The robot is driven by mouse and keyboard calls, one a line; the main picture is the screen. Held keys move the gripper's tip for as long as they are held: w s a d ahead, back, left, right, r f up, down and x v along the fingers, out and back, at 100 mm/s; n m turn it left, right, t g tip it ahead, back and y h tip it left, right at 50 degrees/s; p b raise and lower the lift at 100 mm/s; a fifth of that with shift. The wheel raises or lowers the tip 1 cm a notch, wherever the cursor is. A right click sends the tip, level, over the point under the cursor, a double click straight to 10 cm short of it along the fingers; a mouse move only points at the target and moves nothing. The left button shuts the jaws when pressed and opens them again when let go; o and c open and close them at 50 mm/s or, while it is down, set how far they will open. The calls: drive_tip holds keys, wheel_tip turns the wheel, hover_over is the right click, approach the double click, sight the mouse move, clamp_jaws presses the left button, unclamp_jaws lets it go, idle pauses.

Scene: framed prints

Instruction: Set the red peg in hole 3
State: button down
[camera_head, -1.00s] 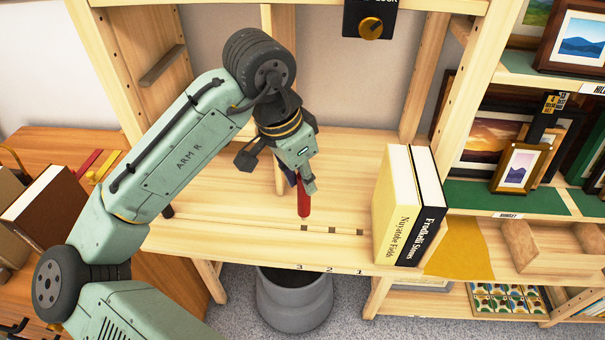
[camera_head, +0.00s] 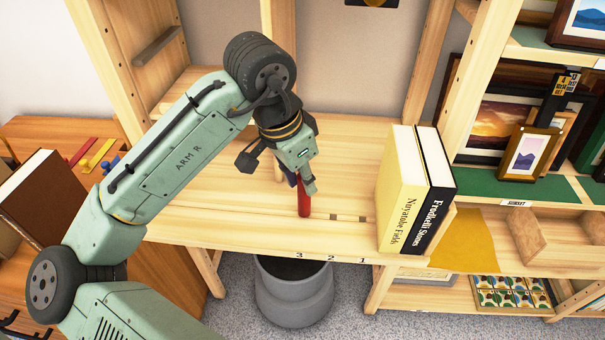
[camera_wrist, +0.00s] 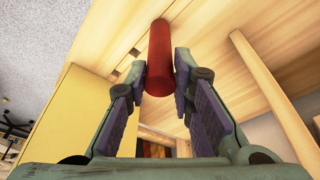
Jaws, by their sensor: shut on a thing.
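The red peg (camera_head: 304,200) is upright in my gripper (camera_head: 306,184). Its lower end meets the shelf board (camera_head: 230,215) in the picture where the leftmost hole lies, above the printed 3 (camera_head: 299,255). That hole is hidden behind the peg. I cannot tell whether the tip is in the hole or just over it. Hole 2 (camera_head: 334,217) and hole 1 (camera_head: 361,218) show as dark, empty spots to the right. The wrist view shows the red peg (camera_wrist: 160,62) between the two finger pads of my gripper (camera_wrist: 166,88).
Two upright books, one yellow (camera_head: 402,190) and one black (camera_head: 433,190), stand right of the holes. A grey bin (camera_head: 294,292) is below the board. Framed prints (camera_head: 526,155) stand on the right shelves. The board left of the peg is clear.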

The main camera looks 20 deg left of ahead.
drive_tip(key=shift+f, duration=0.15)
drive_tip(key=c, duration=1.3)
unclamp_jaws()
drive_tip(key=v, duration=1.2)
drive_tip(key=shift+w, duration=0.1)
